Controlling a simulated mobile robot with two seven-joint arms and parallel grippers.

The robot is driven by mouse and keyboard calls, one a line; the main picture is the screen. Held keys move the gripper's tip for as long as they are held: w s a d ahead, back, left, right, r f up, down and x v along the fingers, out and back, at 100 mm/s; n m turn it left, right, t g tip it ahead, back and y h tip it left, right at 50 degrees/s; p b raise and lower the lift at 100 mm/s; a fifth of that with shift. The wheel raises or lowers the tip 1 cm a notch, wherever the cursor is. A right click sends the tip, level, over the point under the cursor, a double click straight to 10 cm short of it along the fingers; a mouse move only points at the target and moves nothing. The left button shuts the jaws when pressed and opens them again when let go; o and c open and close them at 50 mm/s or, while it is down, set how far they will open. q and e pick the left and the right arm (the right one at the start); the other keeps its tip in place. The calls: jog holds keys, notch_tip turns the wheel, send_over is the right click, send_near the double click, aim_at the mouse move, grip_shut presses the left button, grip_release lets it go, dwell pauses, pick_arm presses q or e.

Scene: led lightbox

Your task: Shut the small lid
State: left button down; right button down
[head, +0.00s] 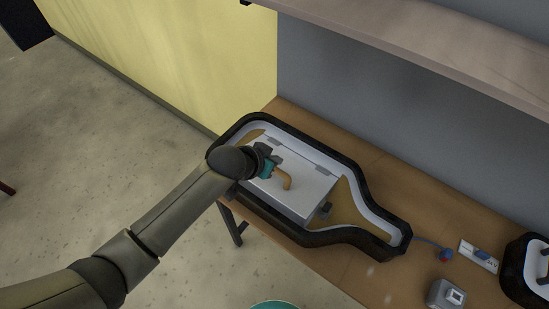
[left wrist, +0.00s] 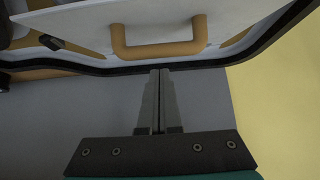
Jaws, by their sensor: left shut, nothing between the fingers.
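The small lid (head: 300,199) is a white panel with a tan looped handle (head: 284,182), set in a black-rimmed, bottle-shaped lightbox (head: 377,242) on the table. It lies roughly flat over the wide part of the box; I cannot tell if it is fully down. My left gripper (head: 276,163) is over the lid beside the handle, partly hidden by its own wrist. In the left wrist view my left gripper (left wrist: 159,72) has its fingers together and empty, with the handle (left wrist: 158,48) and lid (left wrist: 85,24) past the tips. My right gripper is out of view.
The wooden table (head: 345,281) stands against a grey wall, under a shelf (head: 430,40). A power strip (head: 478,256), a small grey box (head: 446,294) and a black-and-white case (head: 530,268) are at the right. A teal rounded thing (head: 275,304) shows at the bottom edge.

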aim_at(265, 184)
pick_arm(q)
jog(key=shift+s, duration=0.1)
jog(key=s+f+t+b, duration=0.1)
jog(key=a+f+t+h+b, duration=0.1)
jog(key=f+b, duration=0.1)
jog(key=s+a+f+t+h+b, duration=0.1)
jog(key=f+b, duration=0.1)
jog(key=shift+s+f, duration=0.25)
jog(key=shift+s, duration=0.1)
jog(key=shift+s+a+f, duration=0.2)
jog(key=shift+s+f, duration=0.05)
jog(key=shift+f, duration=0.2)
jog(key=shift+r, duration=0.1)
jog(key=r+p, duration=0.3)
jog(key=r, duration=0.1)
jog(key=shift+w+d+p, duration=0.2)
jog(key=shift+w+p, duration=0.1)
jog(key=shift+p, duration=0.1)
jog(key=shift+s+a+r, duration=0.15)
jog(key=shift+s+r, duration=0.05)
jog(key=f+p+v, duration=0.1)
jog(key=v, duration=0.8)
jog(key=shift+s+a, duration=0.2)
jog(key=shift+a, duration=0.05)
jog(key=shift+r, duration=0.1)
